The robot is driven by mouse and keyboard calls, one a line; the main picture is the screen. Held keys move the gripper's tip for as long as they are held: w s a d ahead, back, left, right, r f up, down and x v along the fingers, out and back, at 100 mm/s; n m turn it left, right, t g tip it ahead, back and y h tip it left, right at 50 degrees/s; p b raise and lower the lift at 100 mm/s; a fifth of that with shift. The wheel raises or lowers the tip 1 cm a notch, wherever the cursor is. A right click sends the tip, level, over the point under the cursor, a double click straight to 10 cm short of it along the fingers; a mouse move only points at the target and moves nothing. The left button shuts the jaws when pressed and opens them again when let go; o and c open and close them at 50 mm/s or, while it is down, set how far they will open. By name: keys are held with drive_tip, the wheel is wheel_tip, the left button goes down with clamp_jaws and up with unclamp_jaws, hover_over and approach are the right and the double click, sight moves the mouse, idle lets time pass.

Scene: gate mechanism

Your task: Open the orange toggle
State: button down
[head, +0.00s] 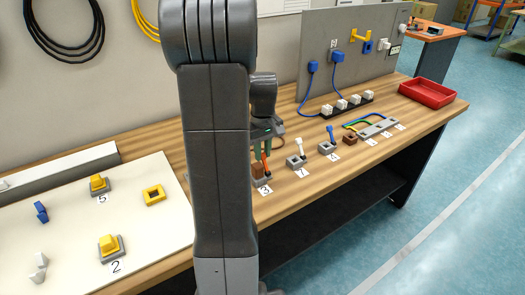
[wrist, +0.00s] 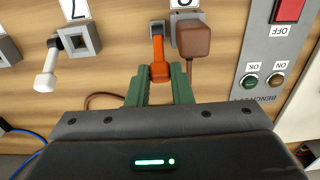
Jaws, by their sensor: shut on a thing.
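The orange toggle (wrist: 158,58) stands out from a small grey base in the wrist view. My gripper (wrist: 160,75) has its two green fingers on either side of the toggle's lower end and is shut on it. In the head view the orange toggle (head: 266,168) shows as a thin strip above the label 3, beside a brown block. My gripper (head: 262,148) is there too, partly hidden behind my arm. The toggle's base is mostly hidden in the head view.
A brown block (wrist: 193,40) with a cable sits right beside the toggle. A white toggle (head: 298,148) and a blue toggle (head: 330,134) stand to the right.

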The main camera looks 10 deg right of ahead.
sight(266, 164)
drive_tip(key=s+t+b, duration=0.1)
drive_tip(key=b, duration=0.1)
drive_tip(key=s+d+t+y+b, duration=0.1)
drive_tip(key=t+b, duration=0.1)
drive_tip(key=shift+b, duration=0.35)
drive_tip(key=s+t+y+b, duration=0.1)
drive_tip(key=t+b, duration=0.1)
drive_tip(key=b, duration=0.2)
drive_tip(key=shift+s+d+f, duration=0.1)
drive_tip(key=shift+s+d, duration=0.1)
drive_tip(key=s+t+b, duration=0.1)
drive_tip(key=b, duration=0.3)
drive_tip(key=s+f+t+y+b, duration=0.1)
drive_tip(key=t+b, duration=0.1)
drive_tip(key=b, duration=0.3)
drive_tip(key=s+d+t+b, duration=0.1)
drive_tip(key=b, duration=0.3)
drive_tip(key=shift+f+t+y+b, duration=0.2)
drive_tip(key=shift+t+y+b, duration=0.1)
drive_tip(key=shift+t+b, duration=0.1)
drive_tip(key=b, duration=0.2)
drive_tip(key=s+t+b, duration=0.1)
drive_tip(key=b, duration=0.1)
drive_tip(key=shift+d+f+y, duration=0.15)
drive_tip(key=shift+y, duration=0.15)
drive_tip(key=shift+t+b, duration=0.4)
drive_tip(key=shift+b, duration=0.4)
drive_tip(key=shift+s+b, duration=0.1)
drive_tip(key=shift+b, duration=0.25)
